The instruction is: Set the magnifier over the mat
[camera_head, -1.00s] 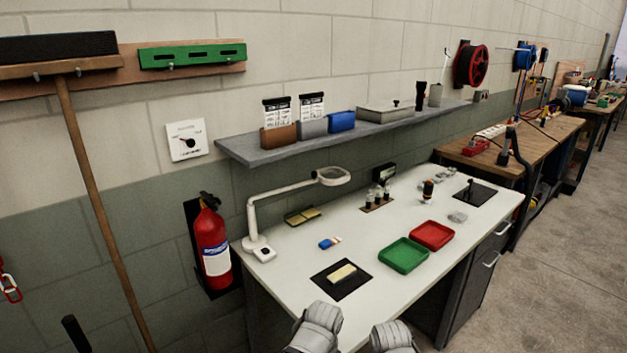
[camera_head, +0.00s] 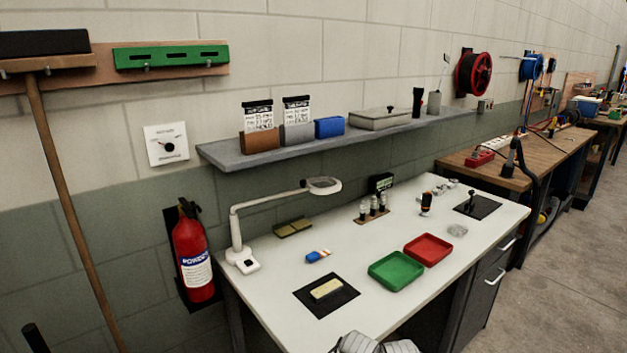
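The magnifier (camera_head: 322,186) is a white ring lens on a jointed arm. Its base (camera_head: 242,258) stands at the left back of the white table, and its head hangs over the table's back edge area, away from the mats. A black mat (camera_head: 311,296) lies at the table's front left with a pale yellow block (camera_head: 326,289) on it. A second black mat (camera_head: 487,208) lies at the far right with a small dark item on it. Parts of my arms show at the bottom edge, in front of the table; no gripper fingers are visible.
Green tray (camera_head: 396,271) and red tray (camera_head: 428,250) sit near the table's front. A bottle rack (camera_head: 372,216), blue item (camera_head: 313,257) and brown tray (camera_head: 293,228) lie behind. A grey shelf (camera_head: 340,139) overhangs the back. A fire extinguisher (camera_head: 194,258) hangs left.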

